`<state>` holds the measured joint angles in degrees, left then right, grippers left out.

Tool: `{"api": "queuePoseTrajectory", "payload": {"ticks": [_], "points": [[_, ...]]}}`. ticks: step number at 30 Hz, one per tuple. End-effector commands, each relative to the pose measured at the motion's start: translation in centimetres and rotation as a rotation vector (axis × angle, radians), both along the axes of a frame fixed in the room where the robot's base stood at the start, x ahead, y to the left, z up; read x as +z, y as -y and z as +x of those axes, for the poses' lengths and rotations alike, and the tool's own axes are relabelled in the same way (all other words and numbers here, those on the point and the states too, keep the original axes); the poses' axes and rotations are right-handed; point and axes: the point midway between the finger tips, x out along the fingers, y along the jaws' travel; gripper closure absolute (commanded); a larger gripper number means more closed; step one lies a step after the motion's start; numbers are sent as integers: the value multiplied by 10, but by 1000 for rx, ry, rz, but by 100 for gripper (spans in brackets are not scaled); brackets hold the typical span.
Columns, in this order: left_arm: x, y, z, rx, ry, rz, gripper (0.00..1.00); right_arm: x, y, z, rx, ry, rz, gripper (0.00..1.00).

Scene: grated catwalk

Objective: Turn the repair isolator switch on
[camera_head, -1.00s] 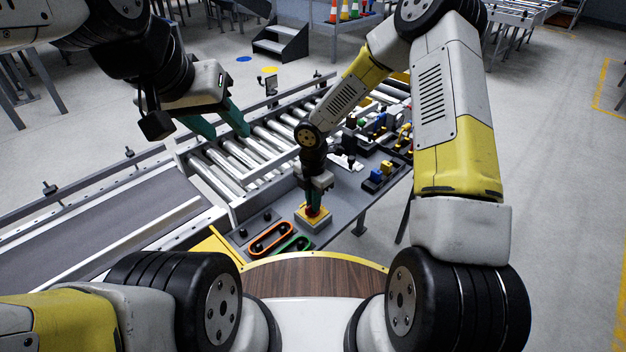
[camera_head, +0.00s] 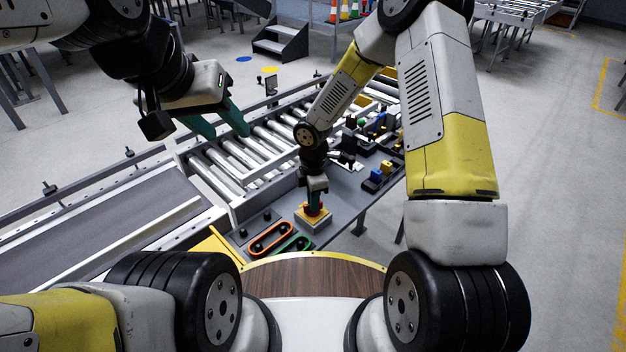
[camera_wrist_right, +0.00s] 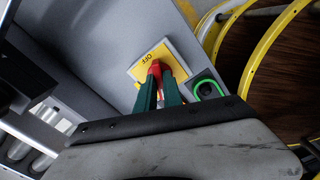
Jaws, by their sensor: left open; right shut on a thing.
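The isolator switch is a yellow plate on a pale box (camera_head: 313,219) with a red knob (camera_head: 314,210), on the grey table in front of me. In the right wrist view the yellow plate (camera_wrist_right: 146,70) shows the word OFF, and the red knob (camera_wrist_right: 156,70) sits between my fingers. My right gripper (camera_head: 315,202) points down and is shut on the red knob; its green fingertips (camera_wrist_right: 160,80) hide part of it. The knob's exact angle is hard to tell. My left gripper (camera_head: 226,130) is open and empty above the rollers.
An orange-rimmed control (camera_head: 270,239) and a green-rimmed control (camera_head: 293,245) lie close to the switch on the near left. Blue and yellow blocks (camera_head: 379,175) and other small parts stand to its right. A roller conveyor (camera_head: 240,160) runs behind. Bare table lies between switch and blocks.

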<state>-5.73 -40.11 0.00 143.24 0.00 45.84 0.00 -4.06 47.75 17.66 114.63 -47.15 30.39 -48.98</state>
Motion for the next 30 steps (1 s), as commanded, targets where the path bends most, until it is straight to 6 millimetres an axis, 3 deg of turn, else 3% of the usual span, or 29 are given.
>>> {"api": "queuePoseTrajectory", "payload": {"ticks": [30], "points": [[0,0,0,0,0,0,56,1,-1,1,-924,2,2,100]]}}
